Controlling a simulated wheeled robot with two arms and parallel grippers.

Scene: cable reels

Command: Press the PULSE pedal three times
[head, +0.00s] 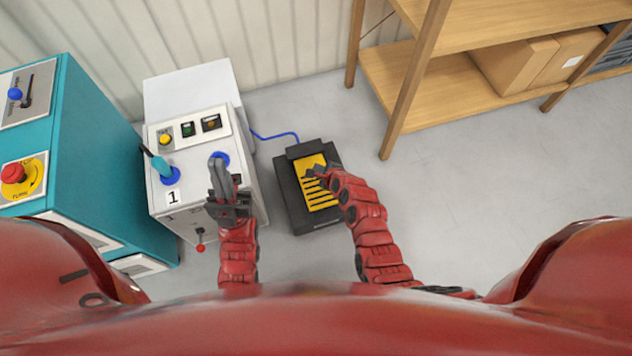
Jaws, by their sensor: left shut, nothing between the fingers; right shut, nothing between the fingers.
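The pedal (318,195) is a yellow ribbed plate in a dark housing (294,205) on the floor, with a blue cable at its back. No PULSE label on it is readable. My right gripper (312,172) is shut and empty over the upper part of the yellow plate, partly covering it. I cannot tell whether it touches the plate or whether the plate is pressed down. My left gripper (219,160) is shut and empty, in front of the white cabinet's top panel, near a blue round part.
A white control cabinet (180,205) marked 1 stands left of the pedal. A teal cabinet (95,150) with a red emergency button (14,173) is further left. A wooden shelf (440,85) with cardboard boxes (515,65) stands at the upper right. Floor right of the pedal is clear.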

